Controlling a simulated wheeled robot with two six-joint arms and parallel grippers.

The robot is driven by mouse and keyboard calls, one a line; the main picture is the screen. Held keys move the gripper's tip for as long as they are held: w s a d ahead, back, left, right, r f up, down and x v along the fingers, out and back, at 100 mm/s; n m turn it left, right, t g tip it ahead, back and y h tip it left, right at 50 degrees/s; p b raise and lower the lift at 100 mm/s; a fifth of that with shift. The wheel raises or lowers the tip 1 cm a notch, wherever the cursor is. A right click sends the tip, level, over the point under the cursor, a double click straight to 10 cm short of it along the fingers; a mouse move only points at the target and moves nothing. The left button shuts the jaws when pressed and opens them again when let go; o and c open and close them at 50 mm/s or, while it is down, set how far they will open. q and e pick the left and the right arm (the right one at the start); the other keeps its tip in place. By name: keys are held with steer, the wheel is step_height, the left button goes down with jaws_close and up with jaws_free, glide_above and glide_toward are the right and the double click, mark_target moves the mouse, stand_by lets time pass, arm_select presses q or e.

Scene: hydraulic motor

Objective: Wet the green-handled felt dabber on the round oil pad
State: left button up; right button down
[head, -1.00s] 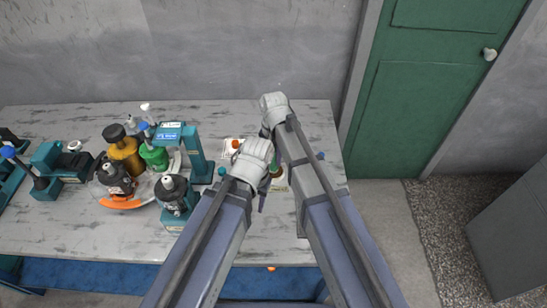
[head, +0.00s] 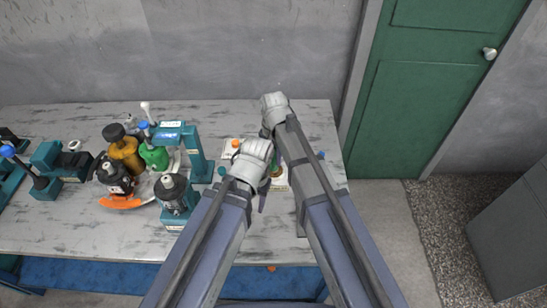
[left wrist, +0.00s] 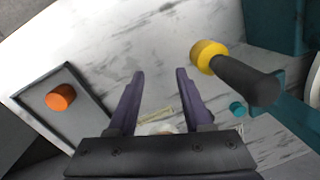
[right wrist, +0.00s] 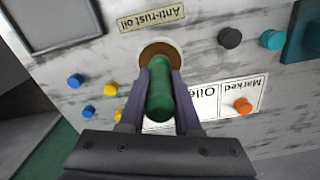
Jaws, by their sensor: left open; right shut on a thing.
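The green-handled dabber (right wrist: 159,92) is held in my right gripper (right wrist: 160,72), which is shut on its handle. In the right wrist view, its far end overlaps the brown round oil pad (right wrist: 150,47) beside the "Anti-rust oil" label (right wrist: 152,17). I cannot tell whether the felt touches the pad, as the handle hides it. In the head view, the arms cover most of this spot. My left gripper (left wrist: 160,74) is open and empty above the table, and in the head view it is just below my right one.
A "Marked / Oiled" card (right wrist: 230,98) lies beside the pad, with an orange cap (right wrist: 243,105) on it. Small blue and yellow caps lie opposite. A yellow-and-black tool (left wrist: 235,75) is right of my left gripper. Bottles and teal fixtures crowd the table's left (head: 130,165).

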mark_target(274, 148)
arm_select(q)
steer(key=shift+r, duration=0.1)
stand_by(0.3)
arm_select(e)
step_height(274, 148, up, 7)
steer(key=p, duration=0.7)
arm_select(q)
step_height(274, 148, up, 7)
